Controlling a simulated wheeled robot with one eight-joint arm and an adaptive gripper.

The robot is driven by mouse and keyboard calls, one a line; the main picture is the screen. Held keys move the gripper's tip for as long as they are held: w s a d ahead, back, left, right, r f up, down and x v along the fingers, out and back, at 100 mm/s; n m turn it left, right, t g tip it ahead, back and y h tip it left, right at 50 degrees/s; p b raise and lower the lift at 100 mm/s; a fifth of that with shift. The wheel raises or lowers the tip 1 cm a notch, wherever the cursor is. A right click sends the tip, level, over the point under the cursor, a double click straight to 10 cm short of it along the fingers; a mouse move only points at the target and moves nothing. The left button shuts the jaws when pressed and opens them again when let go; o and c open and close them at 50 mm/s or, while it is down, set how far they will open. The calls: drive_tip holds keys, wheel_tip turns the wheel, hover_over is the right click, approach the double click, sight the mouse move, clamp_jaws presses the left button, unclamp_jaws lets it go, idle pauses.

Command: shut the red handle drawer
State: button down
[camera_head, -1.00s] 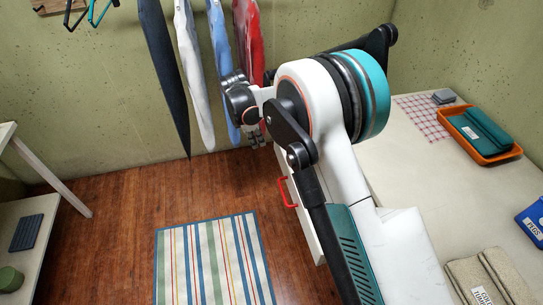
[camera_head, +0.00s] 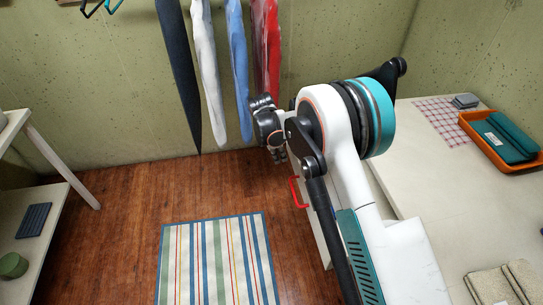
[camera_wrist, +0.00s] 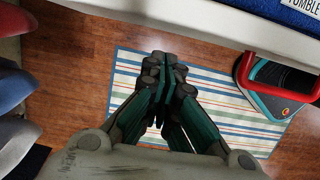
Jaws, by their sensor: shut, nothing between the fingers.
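The red handle (camera_head: 298,193) shows in the head view on the white drawer front (camera_head: 318,228), on the left side of the long pale table. In the wrist view the red handle (camera_wrist: 276,92) is at the right, on the white drawer front (camera_wrist: 190,22) that crosses the top. My gripper (camera_wrist: 165,62) is shut and empty in the wrist view, apart from the handle and to its left. In the head view my gripper (camera_head: 279,156) is above and left of the handle. My arm hides much of the drawer, and how far it stands out is unclear.
Garments (camera_head: 236,65) hang close behind my gripper. A striped rug (camera_head: 215,262) lies on the wooden floor. The table (camera_head: 425,185) holds an orange tray (camera_head: 467,121) and folded towels (camera_head: 492,287). A shelf (camera_head: 50,225) stands left. A blue labelled item (camera_wrist: 296,12) lies beyond the drawer front.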

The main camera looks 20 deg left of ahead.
drive_tip(key=shift+w+d, duration=0.4)
drive_tip(key=shift+d, duration=0.4)
drive_tip(key=w+d, duration=0.4)
drive_tip(key=d, duration=0.2)
drive_tip(key=w+d, duration=0.4)
drive_tip(key=d, duration=0.3)
drive_tip(key=w+d, duration=0.4)
drive_tip(key=d, duration=0.2)
drive_tip(key=shift+d, duration=0.2)
